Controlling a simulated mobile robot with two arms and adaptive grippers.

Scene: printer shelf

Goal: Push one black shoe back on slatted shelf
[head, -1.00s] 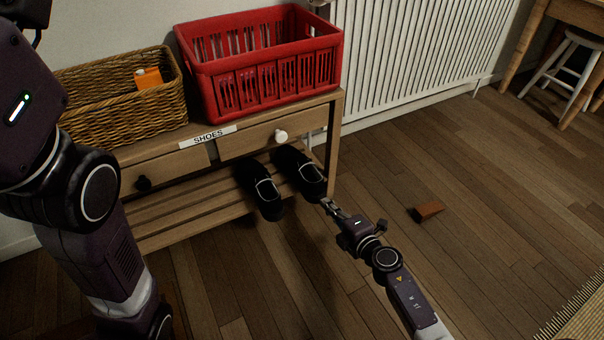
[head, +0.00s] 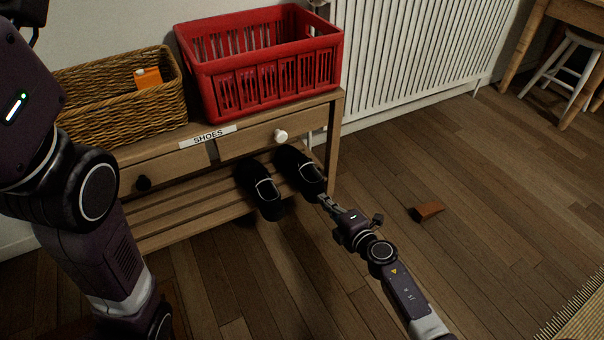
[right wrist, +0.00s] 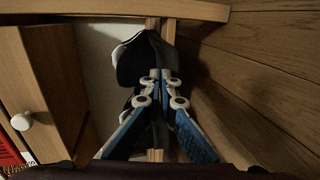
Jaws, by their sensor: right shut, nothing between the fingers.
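Two black shoes with pale trim lie side by side on the slatted shelf (head: 185,212), under the drawers. The left shoe (head: 261,189) and the right shoe (head: 297,168) both stick out past the shelf's front edge. My right gripper (head: 323,199) is shut and empty, its tips at the near end of the right shoe. In the right wrist view, the closed fingertips (right wrist: 160,76) overlap a black shoe (right wrist: 143,60); I cannot tell if they touch it. My left arm fills the left side of the head view; its gripper is out of the picture.
A wicker basket (head: 120,105) and a red crate (head: 262,85) stand on the bench top. A white knob (head: 281,135) sits on the drawer above the shoes. A brown wedge (head: 427,211) lies on otherwise open floor at the right.

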